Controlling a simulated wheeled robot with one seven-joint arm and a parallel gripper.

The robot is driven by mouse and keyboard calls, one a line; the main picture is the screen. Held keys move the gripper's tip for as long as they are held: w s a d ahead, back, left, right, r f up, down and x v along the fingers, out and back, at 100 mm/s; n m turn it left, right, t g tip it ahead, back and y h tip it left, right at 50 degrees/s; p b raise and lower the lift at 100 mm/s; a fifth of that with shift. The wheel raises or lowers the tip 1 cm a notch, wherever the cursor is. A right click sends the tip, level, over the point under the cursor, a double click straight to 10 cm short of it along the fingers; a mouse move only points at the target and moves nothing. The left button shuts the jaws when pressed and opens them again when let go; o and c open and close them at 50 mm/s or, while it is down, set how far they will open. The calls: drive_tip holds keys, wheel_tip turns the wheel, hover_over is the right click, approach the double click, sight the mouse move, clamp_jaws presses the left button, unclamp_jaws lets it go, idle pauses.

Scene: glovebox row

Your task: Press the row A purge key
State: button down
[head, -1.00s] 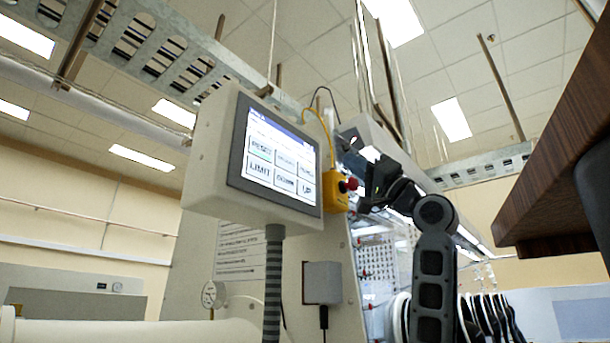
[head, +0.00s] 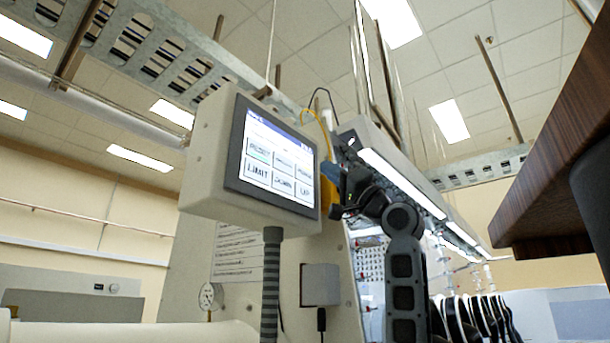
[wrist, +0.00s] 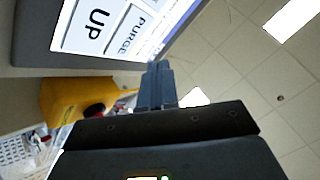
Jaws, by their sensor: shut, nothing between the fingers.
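A touch panel in a beige housing (head: 207,150) has a lit screen with two rows of keys. The PURGE key (head: 303,171) is at the right end of the upper row, above the UP key (head: 304,193). In the wrist view the PURGE key (wrist: 130,33) and the UP key (wrist: 97,25) show large and rotated. My gripper (head: 327,170) is beside the screen's right edge, level with the PURGE key. In the wrist view its shut, empty fingers (wrist: 159,66) point toward the screen near its blue title bar, past PURGE. I cannot tell whether they touch. The row label is not readable.
A striped post (head: 270,285) stands under the panel. A wooden edge (head: 560,150) overhangs at the right.

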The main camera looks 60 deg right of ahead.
sight(305, 168)
drive_tip(key=shift+w+d, duration=0.2)
drive_tip(key=shift+w, duration=0.55)
drive_tip(key=shift+w+d, duration=0.2)
drive_tip(key=shift+w, duration=0.5)
drive_tip(key=shift+w, duration=0.15)
idle(0.9)
drive_tip(key=shift+w+d+p, duration=0.1)
drive_tip(key=shift+w+p, duration=0.15)
drive_tip(key=shift+p, duration=0.05)
drive_tip(key=shift+w, duration=0.4)
idle(0.6)
idle(0.4)
drive_tip(key=shift+s, duration=0.8)
drive_tip(key=s, duration=0.2)
drive_tip(key=s+a, duration=0.1)
drive_tip(key=s, duration=0.2)
drive_tip(key=shift+a, duration=0.2)
